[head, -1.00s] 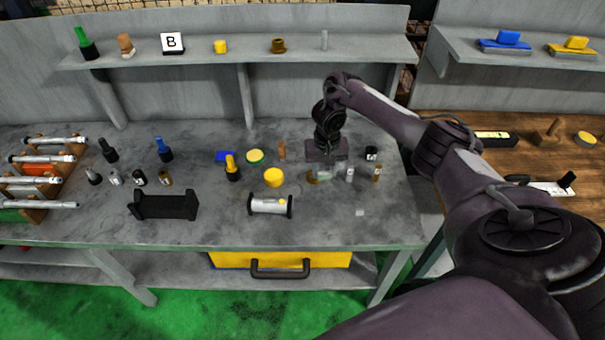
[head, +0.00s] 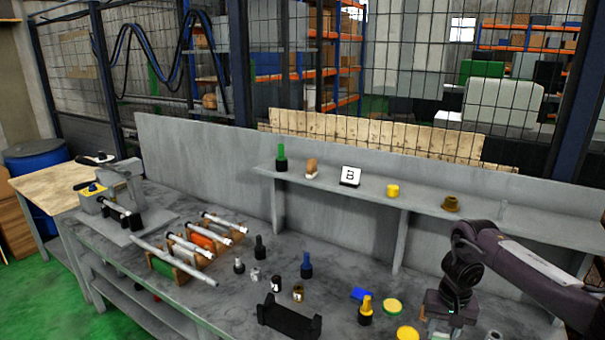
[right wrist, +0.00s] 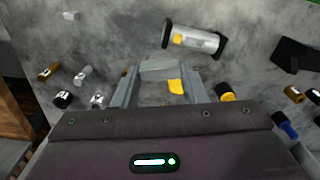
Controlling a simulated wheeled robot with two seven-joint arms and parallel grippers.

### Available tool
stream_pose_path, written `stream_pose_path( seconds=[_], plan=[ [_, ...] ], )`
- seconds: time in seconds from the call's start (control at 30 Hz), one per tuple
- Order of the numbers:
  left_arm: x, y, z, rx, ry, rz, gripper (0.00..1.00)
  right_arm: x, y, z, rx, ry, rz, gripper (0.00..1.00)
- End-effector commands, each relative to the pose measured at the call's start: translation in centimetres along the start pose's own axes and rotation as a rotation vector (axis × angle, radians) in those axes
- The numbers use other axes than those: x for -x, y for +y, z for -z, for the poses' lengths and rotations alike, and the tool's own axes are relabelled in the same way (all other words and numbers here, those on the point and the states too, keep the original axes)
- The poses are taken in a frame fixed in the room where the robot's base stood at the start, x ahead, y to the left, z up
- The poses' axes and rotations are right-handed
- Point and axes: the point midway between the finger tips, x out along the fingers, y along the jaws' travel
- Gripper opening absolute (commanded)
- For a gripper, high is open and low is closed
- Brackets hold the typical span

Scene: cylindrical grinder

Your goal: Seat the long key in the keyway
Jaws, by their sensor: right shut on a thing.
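My right gripper (head: 452,318) hangs over the grey bench at the right of the head view. In the right wrist view its two fingers (right wrist: 161,84) are closed on a light grey bar (right wrist: 162,69) that spans between the tips. It looks like the long key, but I cannot tell for sure. A silver cylinder with black ends and a yellow patch (right wrist: 195,39) lies on the bench beyond the fingertips, apart from them. I cannot make out a keyway. My left gripper is not in view.
A black cradle (head: 289,319) and a rack of silver rods (head: 190,243) stand on the bench. A grinder-like machine (head: 112,192) is at the far left. A shelf (head: 330,182) runs behind.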

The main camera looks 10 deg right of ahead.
Motion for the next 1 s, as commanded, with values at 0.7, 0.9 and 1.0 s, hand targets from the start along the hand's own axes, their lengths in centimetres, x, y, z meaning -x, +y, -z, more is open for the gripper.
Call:
stream_pose_path(
  seconds=[0.7,0.9,1.0],
  plan=[
    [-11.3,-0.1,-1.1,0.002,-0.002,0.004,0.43,0.8,-14.3,-15.3,0.401,-0.001,0.0,0.14],
    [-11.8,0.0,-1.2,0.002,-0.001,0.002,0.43,0.5,-13.7,-16.9,0.411,-0.001,0.0,0.14],
    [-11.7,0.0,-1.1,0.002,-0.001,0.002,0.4,0.6,-13.7,-17.0,0.411,-0.001,0.0,0.14]
  ],
)
